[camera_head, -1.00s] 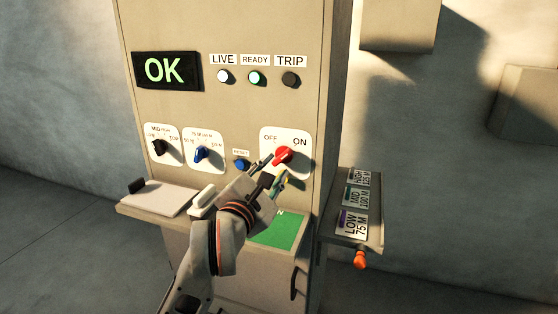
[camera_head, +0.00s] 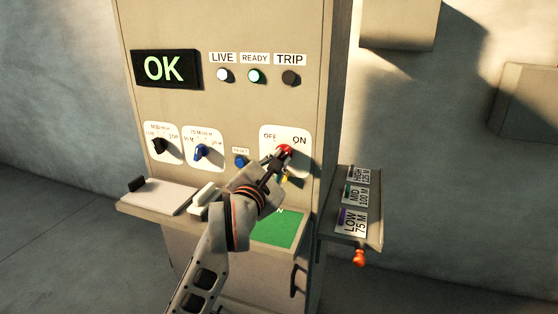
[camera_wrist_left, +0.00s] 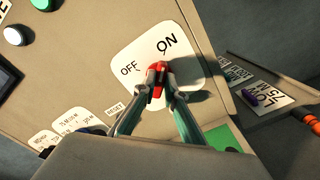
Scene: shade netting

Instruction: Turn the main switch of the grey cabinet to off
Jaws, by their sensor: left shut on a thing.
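The grey cabinet (camera_head: 230,110) stands upright in front of me. Its main switch is a red knob (camera_head: 285,150) on a white plate (camera_head: 305,140) marked OFF on the left and ON on the right. In the left wrist view the red knob (camera_wrist_left: 156,75) sits between my fingertips and its tip points towards ON. My left gripper (camera_head: 279,160) is shut on the red knob, with a finger on each side (camera_wrist_left: 157,88). The fingers hide part of the knob. My right gripper is not in view.
The display (camera_head: 167,69) reads OK; the LIVE (camera_head: 224,75) and READY (camera_head: 255,76) lamps are lit, TRIP (camera_head: 291,78) is dark. A shelf with labels (camera_head: 349,222) juts out right.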

